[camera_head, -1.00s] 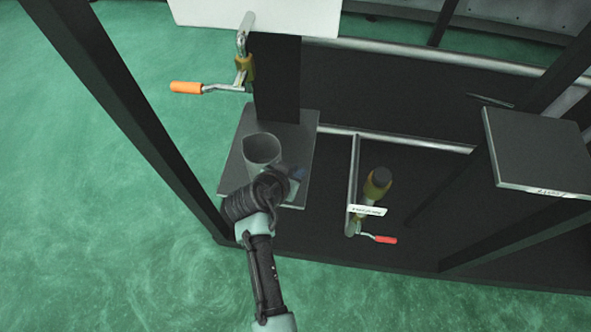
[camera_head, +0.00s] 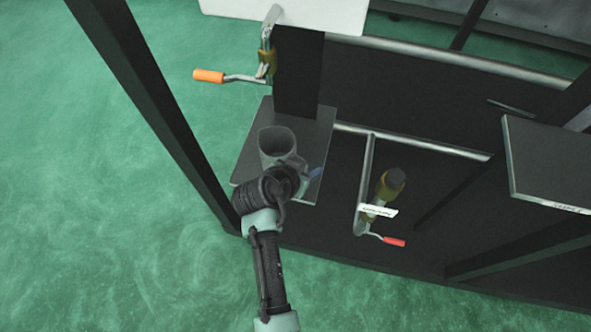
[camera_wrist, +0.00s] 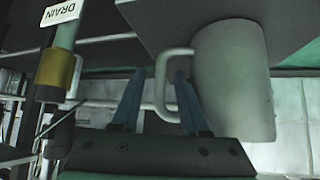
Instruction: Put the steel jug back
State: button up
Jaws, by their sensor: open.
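The grey steel jug (camera_head: 276,147) stands upright on a small dark plate (camera_head: 317,128) by a black post. My gripper (camera_head: 308,178) is low beside the jug, at its lower right in the head view, partly hidden by my wrist. In the wrist view, which looks upside down, the jug (camera_wrist: 236,85) has its base against the plate (camera_wrist: 150,14). My open gripper (camera_wrist: 158,95) has its two blue fingers at the jug's handle (camera_wrist: 160,92). The handle's outer bar shows between the fingers; no grip on it shows.
An orange-handled valve (camera_head: 210,76) hangs above the plate. A red-handled valve (camera_head: 393,241) with a DRAIN tag (camera_head: 378,210) is to the right. Another dark shelf (camera_head: 550,160) is at far right. A slanting black post (camera_head: 150,105) stands left of my arm.

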jog(key=p+v, duration=0.1)
jog(key=v, duration=0.9)
jog(key=shift+s+a, duration=0.15)
jog(key=shift+r, duration=0.1)
